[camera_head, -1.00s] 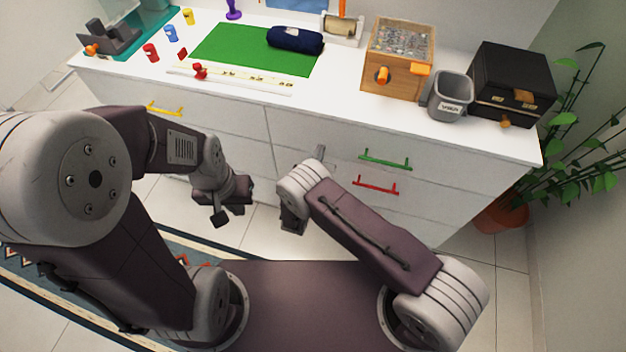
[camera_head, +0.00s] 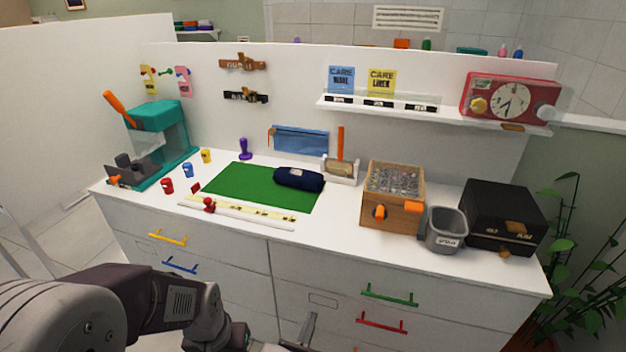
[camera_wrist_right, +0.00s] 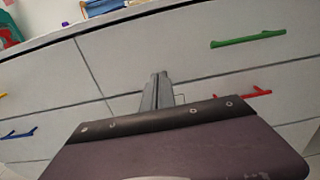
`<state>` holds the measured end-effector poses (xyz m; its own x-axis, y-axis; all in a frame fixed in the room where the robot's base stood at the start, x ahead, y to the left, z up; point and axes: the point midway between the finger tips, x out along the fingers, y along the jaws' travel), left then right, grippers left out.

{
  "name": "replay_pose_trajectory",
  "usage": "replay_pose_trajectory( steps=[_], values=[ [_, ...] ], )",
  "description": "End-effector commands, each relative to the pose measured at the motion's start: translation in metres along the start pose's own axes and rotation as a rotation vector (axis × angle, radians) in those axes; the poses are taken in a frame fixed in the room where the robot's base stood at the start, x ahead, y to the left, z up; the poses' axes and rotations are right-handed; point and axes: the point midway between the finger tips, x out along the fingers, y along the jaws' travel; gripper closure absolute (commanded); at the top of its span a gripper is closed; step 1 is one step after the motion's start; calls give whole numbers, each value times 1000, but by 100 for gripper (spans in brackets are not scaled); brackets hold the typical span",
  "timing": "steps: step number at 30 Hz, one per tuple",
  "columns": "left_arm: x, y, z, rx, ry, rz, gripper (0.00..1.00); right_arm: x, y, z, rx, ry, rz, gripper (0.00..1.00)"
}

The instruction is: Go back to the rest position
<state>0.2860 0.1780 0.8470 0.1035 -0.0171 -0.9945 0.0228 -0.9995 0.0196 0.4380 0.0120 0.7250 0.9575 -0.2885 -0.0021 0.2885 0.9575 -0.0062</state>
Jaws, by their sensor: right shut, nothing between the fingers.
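My right gripper (camera_head: 306,330) shows at the bottom edge of the head view, in front of the dresser's drawers. In the right wrist view its fingers (camera_wrist_right: 158,92) are together with nothing between them, pointing toward the white drawer fronts. My left arm (camera_head: 150,305) comes in low at the left of the head view, bent, with its wrist (camera_head: 207,325) near the bottom edge. The left gripper's fingers are below the frame.
The white dresser (camera_head: 330,235) stands close ahead. On it are a green mat (camera_head: 235,185), a wooden box (camera_head: 385,205), a grey bin (camera_head: 445,235) and a black box (camera_head: 505,215). Red (camera_head: 381,322) and green (camera_head: 390,296) handles stick out. A plant (camera_head: 565,290) stands at the right.

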Motion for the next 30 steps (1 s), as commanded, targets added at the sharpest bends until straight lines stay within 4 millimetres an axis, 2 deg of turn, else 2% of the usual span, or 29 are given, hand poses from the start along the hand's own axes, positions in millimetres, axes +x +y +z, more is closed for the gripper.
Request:
replay_pose_trajectory(
  steps=[2,5,6,8,9,11,12,14,15,16,17,18,19,21,23,24,27,30],
  values=[
    [-8,0,-1,0,0,0,100,19,-11,18,27,-6,-58,100],
    [-20,0,-2,0,0,0,100,63,-27,80,145,-43,-182,100],
    [-25,0,-3,0,0,0,100,82,-42,110,193,-63,-246,100],
    [-32,1,-3,0,0,0,100,104,-76,151,255,-89,-367,100],
    [-36,1,-4,0,0,0,100,114,-104,175,296,-96,-460,100],
    [-42,1,-4,0,0,0,100,121,-152,206,365,-93,-614,100],
    [-47,1,-5,0,0,0,100,119,-186,223,416,-82,-726,100],
    [-54,1,-6,0,0,0,100,108,-238,244,510,-54,-905,100],
    [-59,1,-6,0,0,0,100,92,-272,254,587,-29,-1032,100],
    [-63,1,-6,0,0,0,100,77,-296,259,654,-6,-1132,100],
    [-67,1,-7,0,0,0,100,58,-316,262,733,21,-1236,100],
    [-71,1,-7,0,0,0,100,29,-338,263,852,60,-1370,100],
    [-75,2,-8,0,0,0,100,6,-348,261,952,90,-1469,100],
    [-82,2,-8,0,0,0,100,-46,-349,251,1232,164,-1679,100],
    [-85,2,-9,0,0,0,100,-80,-328,238,1489,222,-1818,100],
    [-85,2,-9,0,0,0,100,-94,-309,230,1644,254,-1882,100],
    [-82,2,-8,0,0,0,100,-110,-263,210,1923,315,-1982,100],
    [-82,2,-8,0,0,0,100,-108,-238,200,2099,316,-2031,100]
  ],
)
